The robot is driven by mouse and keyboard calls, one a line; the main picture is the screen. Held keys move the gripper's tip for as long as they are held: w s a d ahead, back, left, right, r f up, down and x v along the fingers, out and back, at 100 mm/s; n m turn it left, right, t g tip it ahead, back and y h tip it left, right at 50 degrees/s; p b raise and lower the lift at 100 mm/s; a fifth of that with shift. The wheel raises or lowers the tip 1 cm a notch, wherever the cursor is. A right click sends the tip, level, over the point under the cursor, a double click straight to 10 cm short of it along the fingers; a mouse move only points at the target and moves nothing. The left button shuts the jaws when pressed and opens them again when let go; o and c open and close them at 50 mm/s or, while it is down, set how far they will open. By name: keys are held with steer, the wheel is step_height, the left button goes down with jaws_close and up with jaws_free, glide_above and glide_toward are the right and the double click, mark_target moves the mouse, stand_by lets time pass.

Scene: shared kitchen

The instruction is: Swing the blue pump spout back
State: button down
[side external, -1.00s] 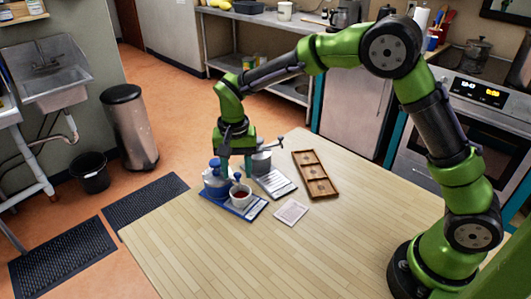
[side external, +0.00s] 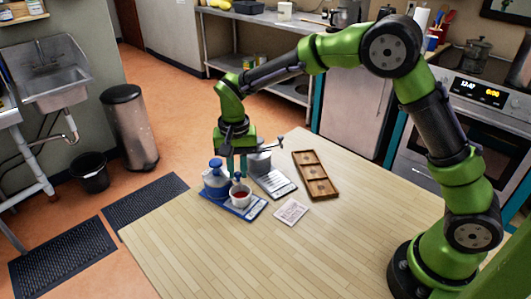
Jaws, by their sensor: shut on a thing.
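The blue pump (side external: 215,163) tops a blue and white jar (side external: 216,184) on a blue-edged mat (side external: 247,212). A white cup with red contents (side external: 241,197) stands at the jar's right on the same mat. My gripper (side external: 237,173) points down just right of the pump top, above the cup, with its fingers close together. It is shut on the blue pump's spout, which the fingers largely hide.
A grey pot with its own pump spout (side external: 260,162) stands close behind my gripper on a white-labelled mat (side external: 279,187). A brown wooden tray (side external: 315,174) and a pale pink card (side external: 291,212) lie to the right. The front table (side external: 240,260) is clear.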

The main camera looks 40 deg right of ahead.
steer(key=d+n, duration=0.2)
steer(key=n, duration=0.1)
steer(key=shift+w, duration=0.4)
steer(key=w+d+n, duration=0.3)
steer(key=w+n, duration=0.2)
steer(key=n, duration=0.6)
steer(key=shift+w+d+n, duration=0.15)
steer(key=shift+w+n, duration=0.2)
steer(key=shift+n, duration=0.05)
steer(key=shift+r, duration=0.1)
steer(key=c, duration=1)
jaws_free()
